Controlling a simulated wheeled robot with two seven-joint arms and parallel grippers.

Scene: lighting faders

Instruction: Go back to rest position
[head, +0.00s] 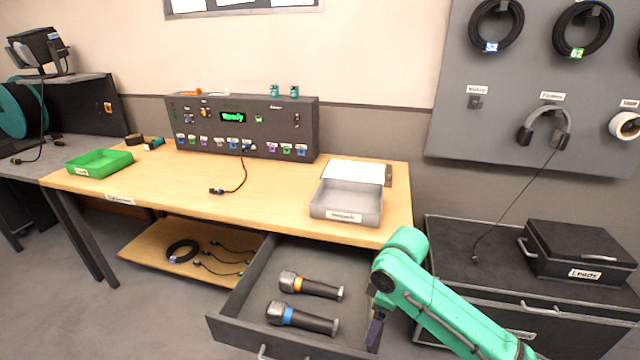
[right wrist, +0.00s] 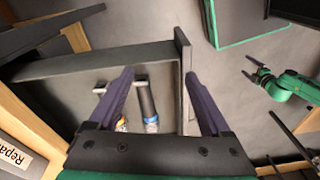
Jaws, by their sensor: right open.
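My right gripper (head: 375,332) is at the right side of an open drawer (head: 249,290) under the wooden table. Two microphones lie in the drawer, one with an orange band (head: 312,287) and one with a blue band (head: 303,319). My left gripper (right wrist: 256,70) shows only in the right wrist view, at the right, with its fingers apart and empty. I cannot tell whether the right fingers touch the drawer.
The table (head: 277,205) carries a dark fader console (head: 243,127), a grey tray (head: 346,201) and a green tray (head: 100,162). A black case (head: 578,252) stands on a cabinet at right. Open floor lies left of the drawer.

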